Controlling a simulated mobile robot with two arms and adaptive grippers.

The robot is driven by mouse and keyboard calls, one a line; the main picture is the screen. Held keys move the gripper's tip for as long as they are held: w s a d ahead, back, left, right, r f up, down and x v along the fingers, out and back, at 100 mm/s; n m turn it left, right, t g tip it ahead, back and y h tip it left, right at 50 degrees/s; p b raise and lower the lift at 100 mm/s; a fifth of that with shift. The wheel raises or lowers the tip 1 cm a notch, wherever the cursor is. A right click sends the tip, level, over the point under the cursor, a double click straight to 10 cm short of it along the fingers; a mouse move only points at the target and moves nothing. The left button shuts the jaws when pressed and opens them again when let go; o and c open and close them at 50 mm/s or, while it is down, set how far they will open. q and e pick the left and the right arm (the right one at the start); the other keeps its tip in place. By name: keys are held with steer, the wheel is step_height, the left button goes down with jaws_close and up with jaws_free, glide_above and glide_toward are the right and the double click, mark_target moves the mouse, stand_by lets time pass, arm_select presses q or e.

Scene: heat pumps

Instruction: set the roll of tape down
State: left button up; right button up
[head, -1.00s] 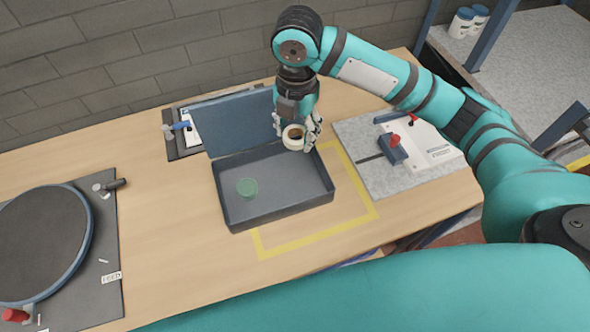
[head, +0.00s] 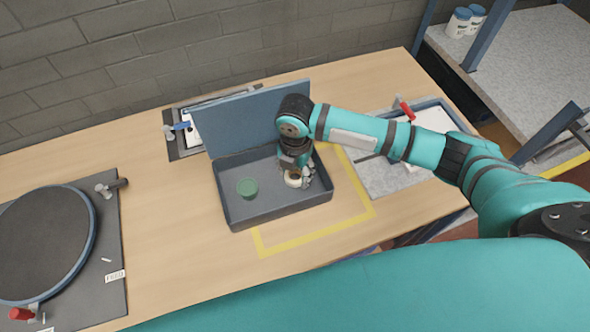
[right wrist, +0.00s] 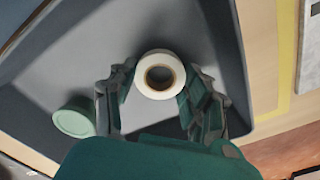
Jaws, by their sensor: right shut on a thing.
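The roll of tape (head: 293,181) is white with a brown core, and it also shows in the right wrist view (right wrist: 160,57). My right gripper (head: 298,178) is shut on it, with a finger on either side of the roll in the right wrist view (right wrist: 158,85). The gripper holds the roll in the right part of the open grey box (head: 262,215). I cannot tell whether the roll touches the box floor. My left gripper is not in view.
A green round container (head: 247,188) is in the left part of the box. The box's lid (head: 240,122) stands open behind. A yellow taped outline (head: 330,227) surrounds the box's right and front. A round turntable (head: 45,240) is at the left.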

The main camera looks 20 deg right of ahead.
mark_target(295, 175)
steer(key=o, duration=0.8)
steer(key=shift+o, duration=0.2)
step_height(295, 175, up, 12)
steer(key=b, duration=0.1)
steer(key=shift+r, duration=0.15)
stand_by(0.4)
